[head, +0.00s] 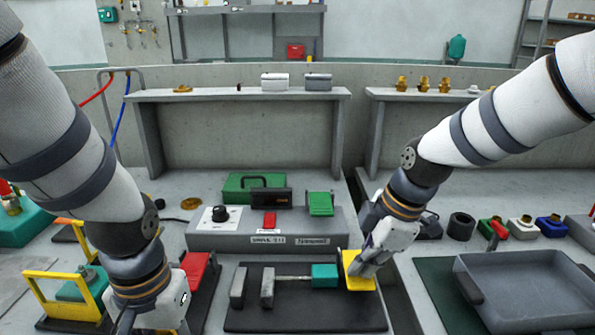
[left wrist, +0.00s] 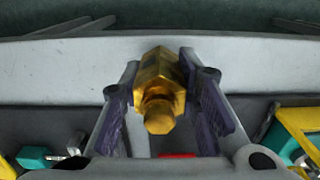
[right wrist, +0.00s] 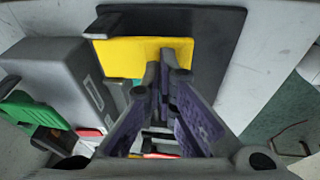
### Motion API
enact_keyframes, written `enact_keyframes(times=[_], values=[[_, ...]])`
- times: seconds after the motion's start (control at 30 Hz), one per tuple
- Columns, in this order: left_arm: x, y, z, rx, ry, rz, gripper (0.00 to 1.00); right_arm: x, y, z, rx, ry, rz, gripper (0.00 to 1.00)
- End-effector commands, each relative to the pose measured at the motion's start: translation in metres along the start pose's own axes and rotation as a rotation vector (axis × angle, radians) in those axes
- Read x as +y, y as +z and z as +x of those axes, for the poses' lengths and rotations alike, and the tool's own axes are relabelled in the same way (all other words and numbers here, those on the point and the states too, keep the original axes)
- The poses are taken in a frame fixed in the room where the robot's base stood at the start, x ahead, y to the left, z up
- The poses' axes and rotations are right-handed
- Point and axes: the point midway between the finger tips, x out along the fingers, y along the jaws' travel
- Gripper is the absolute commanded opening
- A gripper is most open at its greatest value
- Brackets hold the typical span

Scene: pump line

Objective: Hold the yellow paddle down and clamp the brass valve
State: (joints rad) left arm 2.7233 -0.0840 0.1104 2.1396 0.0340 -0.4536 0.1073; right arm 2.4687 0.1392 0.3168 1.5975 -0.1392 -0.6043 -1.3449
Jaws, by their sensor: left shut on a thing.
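The yellow paddle (head: 360,282) sits at the right end of a clamp on a black base plate (head: 300,315). The clamp has a teal block (head: 325,274) and two grey jaws (head: 267,288) standing apart, with nothing seen between them. My right gripper (head: 362,262) is at the paddle from above; in the right wrist view its fingertips (right wrist: 166,78) are together over the yellow paddle (right wrist: 140,56), seemingly touching it. My left gripper (left wrist: 159,70) is shut on the hexagonal brass valve (left wrist: 158,85). In the head view the left fingertips and valve are hidden.
A grey control box (head: 270,238) with a knob and red button stands behind the clamp. A red paddle (head: 196,270) and a yellow frame (head: 38,290) with a teal body are at the left. A grey tray (head: 525,285) is at the right.

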Motion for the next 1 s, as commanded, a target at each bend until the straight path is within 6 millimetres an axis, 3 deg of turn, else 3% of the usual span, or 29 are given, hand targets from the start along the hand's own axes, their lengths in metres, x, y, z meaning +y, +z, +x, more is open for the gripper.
enact_keyframes(times=[0.53,1.0], values=[[0.0,0.0,0.006,-0.012,0.0,0.0,0.0,-0.003,0.005,0.018,-0.001,-0.004,0.0,0.0],[0.001,-0.002,0.005,-0.01,0.001,0.001,0.0,-0.004,0.005,0.017,-0.002,-0.005,0.001,0.0]])
